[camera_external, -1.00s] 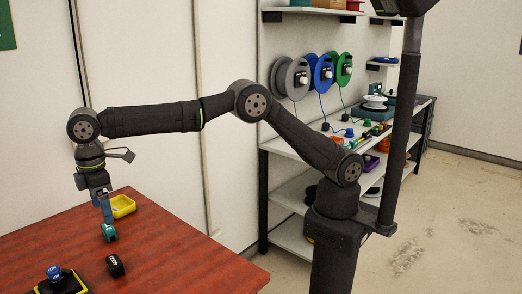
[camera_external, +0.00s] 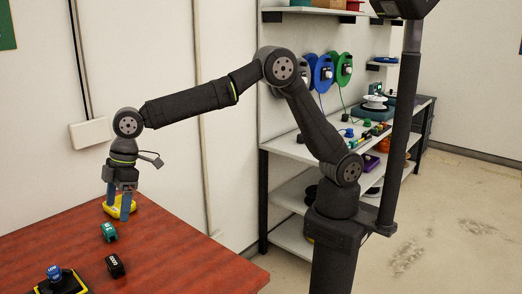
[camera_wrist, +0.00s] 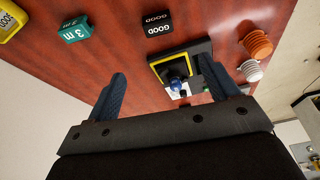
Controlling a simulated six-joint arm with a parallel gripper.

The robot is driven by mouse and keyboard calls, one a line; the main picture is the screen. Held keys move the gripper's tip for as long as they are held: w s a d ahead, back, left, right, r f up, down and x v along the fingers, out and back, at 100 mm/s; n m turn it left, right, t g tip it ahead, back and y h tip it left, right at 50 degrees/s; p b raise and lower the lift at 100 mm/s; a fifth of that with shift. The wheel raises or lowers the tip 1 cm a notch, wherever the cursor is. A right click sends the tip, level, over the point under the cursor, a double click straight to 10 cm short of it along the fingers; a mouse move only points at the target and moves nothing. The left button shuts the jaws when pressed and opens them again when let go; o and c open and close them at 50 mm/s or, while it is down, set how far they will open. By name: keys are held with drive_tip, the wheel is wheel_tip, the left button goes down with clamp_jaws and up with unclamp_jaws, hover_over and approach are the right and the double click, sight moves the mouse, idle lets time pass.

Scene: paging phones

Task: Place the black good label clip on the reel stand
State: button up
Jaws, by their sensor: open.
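The black label clip (camera_external: 115,266) with white lettering lies on the red-brown table. In the wrist view the black clip (camera_wrist: 158,27) reads GOOD and lies beyond the fingertips. My gripper (camera_external: 118,212) is open and empty above the table, behind the teal clip and apart from the black clip. Its two blue fingers also show spread in the wrist view (camera_wrist: 163,72). A white reel on a teal base (camera_external: 374,109) stands on the shelf at the right; I cannot tell if this is the reel stand.
A teal 3 m clip (camera_wrist: 76,29) lies beside the black clip. A yellow piece (camera_wrist: 8,22) is at the wrist view's left edge. A yellow-edged black holder (camera_external: 62,284) bears a blue piece. Orange (camera_wrist: 257,44) and white ribbed pieces lie farther right. Shelves (camera_external: 290,150) stand beyond the table.

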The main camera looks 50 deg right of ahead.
drive_tip(key=d, duration=0.2)
drive_tip(key=y, duration=0.1)
hover_over(115, 259)
drive_tip(key=d, duration=0.2)
drive_tip(key=f, duration=1.1)
drive_tip(key=shift+s+a, duration=0.1)
drive_tip(key=shift+s, duration=0.2)
drive_tip(key=shift+d+x, duration=0.2)
drive_tip(key=shift+x, duration=2.8)
drive_tip(key=shift+c, duration=0.4)
drive_tip(key=c, duration=1)
drive_tip(key=shift+c, duration=0.2)
drive_tip(key=shift+w, duration=0.1)
